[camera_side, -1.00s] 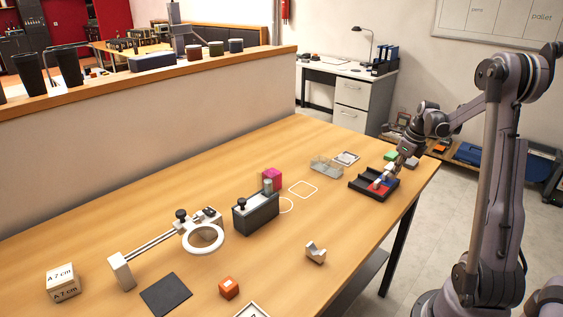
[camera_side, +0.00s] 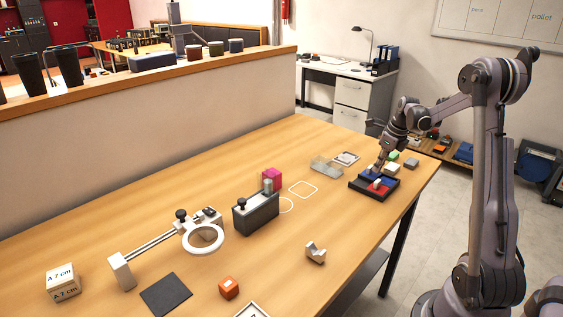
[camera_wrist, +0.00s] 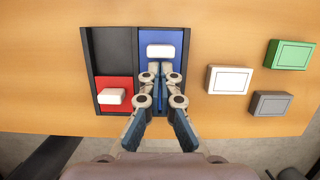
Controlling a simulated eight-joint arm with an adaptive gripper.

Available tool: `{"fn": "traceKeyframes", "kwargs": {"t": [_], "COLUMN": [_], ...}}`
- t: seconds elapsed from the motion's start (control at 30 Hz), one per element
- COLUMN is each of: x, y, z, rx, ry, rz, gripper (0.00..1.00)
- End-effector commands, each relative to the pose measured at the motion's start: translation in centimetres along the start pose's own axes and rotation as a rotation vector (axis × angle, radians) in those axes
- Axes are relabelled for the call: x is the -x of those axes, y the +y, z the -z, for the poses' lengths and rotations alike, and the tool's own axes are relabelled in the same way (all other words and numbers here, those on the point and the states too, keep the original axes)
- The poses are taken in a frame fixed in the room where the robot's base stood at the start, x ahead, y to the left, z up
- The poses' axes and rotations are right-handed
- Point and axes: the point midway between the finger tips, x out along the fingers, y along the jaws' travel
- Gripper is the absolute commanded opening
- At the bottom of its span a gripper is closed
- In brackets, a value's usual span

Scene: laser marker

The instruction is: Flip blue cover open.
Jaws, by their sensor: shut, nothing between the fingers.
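The dark tray (camera_wrist: 121,55) has two compartments side by side. In the wrist view the blue cover (camera_wrist: 147,36) lies over the right one, with a white handle (camera_wrist: 160,51) near its far end. A red cover (camera_wrist: 106,83) with a white handle (camera_wrist: 112,96) sits at the near end of the left compartment; its far part is dark. My gripper (camera_wrist: 160,69) is shut and empty, low over the blue cover, its tips just on the near side of the handle. Contact cannot be told. The fingers hide the cover's near part. The side view shows my gripper (camera_side: 377,169) at the tray.
White (camera_wrist: 229,79), green (camera_wrist: 289,54) and grey (camera_wrist: 271,103) blocks lie right of the tray in the wrist view. A clear box (camera_side: 326,167) stands beside the tray in the side view. The table's near edge is close.

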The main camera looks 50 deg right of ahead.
Motion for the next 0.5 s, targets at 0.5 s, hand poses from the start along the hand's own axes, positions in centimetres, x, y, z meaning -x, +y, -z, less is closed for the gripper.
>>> {"fn": "traceKeyframes", "kwargs": {"t": [0.5], "x": [7.5], "y": [0.0], "z": [3.4], "rx": [-0.004], "ry": [0.007], "rz": [-0.001], "gripper": [0.0]}}
